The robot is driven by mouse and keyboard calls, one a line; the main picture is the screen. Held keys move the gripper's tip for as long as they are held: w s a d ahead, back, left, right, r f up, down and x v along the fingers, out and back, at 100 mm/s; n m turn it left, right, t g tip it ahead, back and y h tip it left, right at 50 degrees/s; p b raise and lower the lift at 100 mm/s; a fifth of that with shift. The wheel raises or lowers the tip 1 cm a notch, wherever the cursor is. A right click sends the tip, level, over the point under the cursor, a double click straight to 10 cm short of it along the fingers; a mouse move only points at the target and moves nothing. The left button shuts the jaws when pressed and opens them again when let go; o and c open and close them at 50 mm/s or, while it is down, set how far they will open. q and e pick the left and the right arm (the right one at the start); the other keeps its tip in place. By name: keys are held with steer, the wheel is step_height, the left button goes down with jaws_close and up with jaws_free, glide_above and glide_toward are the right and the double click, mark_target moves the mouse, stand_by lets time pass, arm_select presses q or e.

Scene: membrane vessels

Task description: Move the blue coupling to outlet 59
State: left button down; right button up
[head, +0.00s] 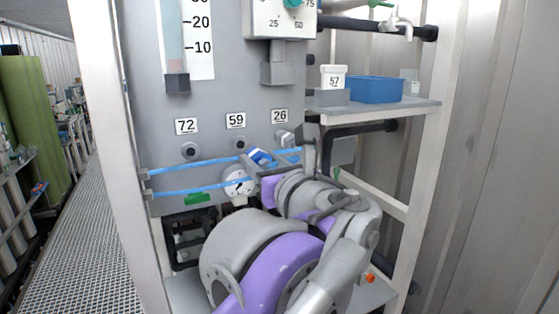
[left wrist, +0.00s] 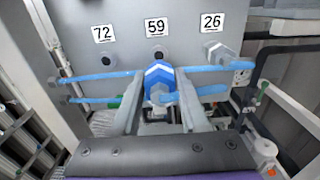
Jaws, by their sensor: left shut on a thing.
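The blue coupling (head: 257,156), blue with white bands, is between the fingers of my left gripper (head: 263,162), which is shut on it. In the left wrist view the coupling (left wrist: 159,83) shows between both fingers, just below outlet 59 (left wrist: 159,54). In the head view outlet 59 (head: 240,143) is a dark round port under its label, slightly up and left of the coupling. The coupling looks apart from the port, but the exact gap cannot be told. My right gripper is not in view.
Outlet 72 (head: 190,150) is a dark port at left. Outlet 26 (head: 284,138) has a grey fitting at right. Two blue bands (head: 190,163) run across the panel below the outlets. A round gauge (head: 238,184) sits lower. A shelf (head: 405,106) at right holds a blue bin (head: 375,90).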

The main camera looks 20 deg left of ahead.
mark_target(241, 145)
arm_select(q)
steer(key=shift+a, duration=0.1)
steer(key=shift+a, duration=0.1)
steer(key=shift+x, duration=2.75)
steer(key=shift+w, duration=0.1)
stand_by(0.8)
steer(key=shift+w+a+p, duration=0.3)
steer(key=shift+w+a, duration=0.05)
steer(key=shift+a, duration=0.05)
stand_by(0.5)
steer(key=shift+c, duration=1.7)
jaws_free()
